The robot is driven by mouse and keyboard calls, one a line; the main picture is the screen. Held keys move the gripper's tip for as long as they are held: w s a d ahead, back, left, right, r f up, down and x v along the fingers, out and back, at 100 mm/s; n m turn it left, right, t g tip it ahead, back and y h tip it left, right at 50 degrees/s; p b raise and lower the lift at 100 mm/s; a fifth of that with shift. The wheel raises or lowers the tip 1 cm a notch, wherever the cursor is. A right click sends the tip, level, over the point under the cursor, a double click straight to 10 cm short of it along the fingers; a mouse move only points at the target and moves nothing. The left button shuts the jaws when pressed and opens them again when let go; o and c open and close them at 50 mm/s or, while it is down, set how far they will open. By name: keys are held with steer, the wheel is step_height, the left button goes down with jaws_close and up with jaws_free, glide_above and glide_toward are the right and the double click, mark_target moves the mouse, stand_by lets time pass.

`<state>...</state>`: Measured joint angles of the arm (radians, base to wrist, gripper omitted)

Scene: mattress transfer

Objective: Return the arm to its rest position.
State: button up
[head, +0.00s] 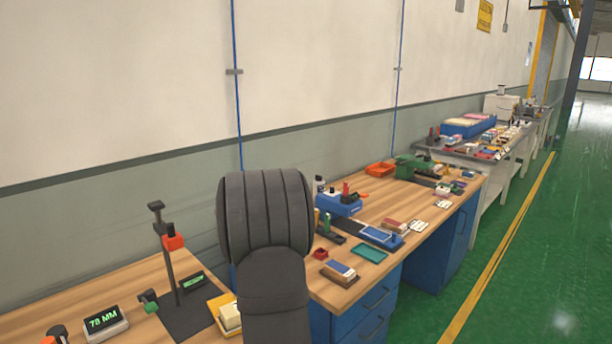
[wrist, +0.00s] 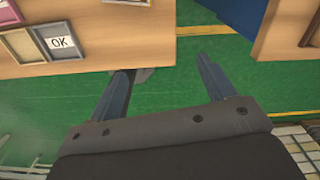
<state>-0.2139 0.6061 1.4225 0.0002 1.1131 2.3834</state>
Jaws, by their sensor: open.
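My gripper (wrist: 165,68) shows in the wrist view with its two dark fingers spread apart and nothing between them. The fingers point toward the edge of a wooden bench (wrist: 115,35), with green floor around and below them. In the head view my dark grey arm stands upright in the middle, in front of the benches, and hides part of the worktop. The gripper's fingers cannot be made out there.
Another worktop (head: 345,294) holds a teal tray (head: 369,253) and several small parts. A tray marked OK (wrist: 60,43) lies near the bench edge. The green floor (head: 560,250) at right is clear.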

steer(key=s+a+n, duration=0.5)
steer(key=s+n, duration=0.1)
steer(key=n, duration=1.3)
steer(key=shift+s+a+f, duration=0.25)
steer(key=shift+s+a, duration=0.05)
steer(key=shift+s, duration=0.05)
steer(key=o, duration=0.5)
steer(key=w+a+r+m+t+y, duration=0.1)
steer(key=a+r+m+t, duration=0.1)
steer(key=r, duration=0.6)
steer(key=w+a+r+m+t, duration=0.1)
steer(key=r+m+t, duration=0.1)
steer(key=r, duration=0.7)
steer(key=x, duration=0.9)
steer(key=shift+a+f, duration=0.1)
steer(key=shift+f, duration=0.3)
